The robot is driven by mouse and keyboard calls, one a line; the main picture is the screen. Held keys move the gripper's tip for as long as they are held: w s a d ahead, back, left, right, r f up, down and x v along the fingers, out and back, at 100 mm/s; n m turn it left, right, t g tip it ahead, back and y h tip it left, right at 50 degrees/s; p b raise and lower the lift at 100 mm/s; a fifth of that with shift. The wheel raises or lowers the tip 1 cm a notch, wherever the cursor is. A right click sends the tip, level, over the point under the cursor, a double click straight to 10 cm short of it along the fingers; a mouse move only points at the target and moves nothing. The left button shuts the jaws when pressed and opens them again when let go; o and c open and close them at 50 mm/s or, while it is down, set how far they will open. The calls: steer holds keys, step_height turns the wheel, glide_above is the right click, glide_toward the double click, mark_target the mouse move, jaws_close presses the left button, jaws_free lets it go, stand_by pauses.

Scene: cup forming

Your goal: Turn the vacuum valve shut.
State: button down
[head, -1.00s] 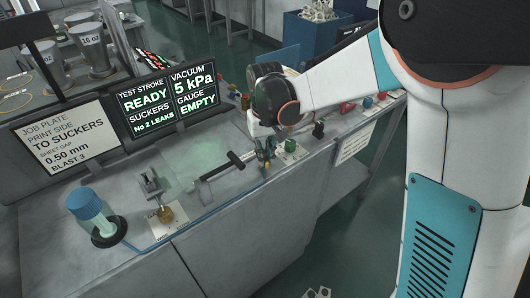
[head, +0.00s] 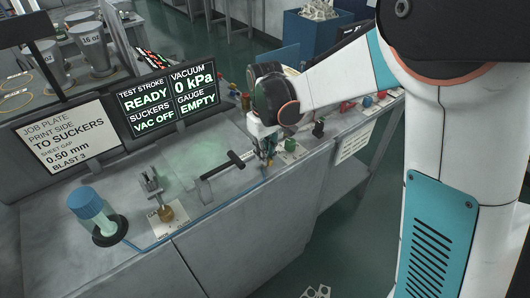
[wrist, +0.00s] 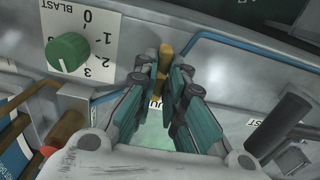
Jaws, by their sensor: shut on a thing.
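The vacuum valve shows in the wrist view as a brass-yellow lever (wrist: 165,58) between my gripper's fingertips. My gripper (wrist: 166,82) is shut on this lever, with teal fingers close on both sides of it. In the head view my gripper (head: 267,151) points down at the bench's front edge and mostly hides the valve. The screen (head: 168,97) reads vacuum 0 kPa, suckers VAC OFF, test stroke READY and gauge EMPTY.
A green blast knob (wrist: 68,52) on a numbered plate is beside the gripper.

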steer(key=c, duration=1.7)
jaws_free()
steer(key=shift+o, duration=0.2)
steer(key=shift+r, duration=0.1)
step_height(320, 180, up, 12)
steer(key=d+f+m+b, duration=0.1)
steer(key=d, duration=0.4)
steer(key=s+d+m+t, duration=0.2)
steer(key=s+d, duration=0.2)
steer(key=s, duration=0.3)
steer(key=s+d+r+m+t, duration=0.1)
steer(key=s+d+m+t, duration=0.1)
steer(key=s, duration=0.5)
steer(key=s+d+m+t, duration=0.2)
steer(key=s+d+t, duration=0.1)
steer(key=s+d, duration=0.2)
steer(key=shift+s+d+r+p, duration=0.3)
steer(key=shift+s+r, duration=0.05)
steer(key=shift+s, duration=0.7)
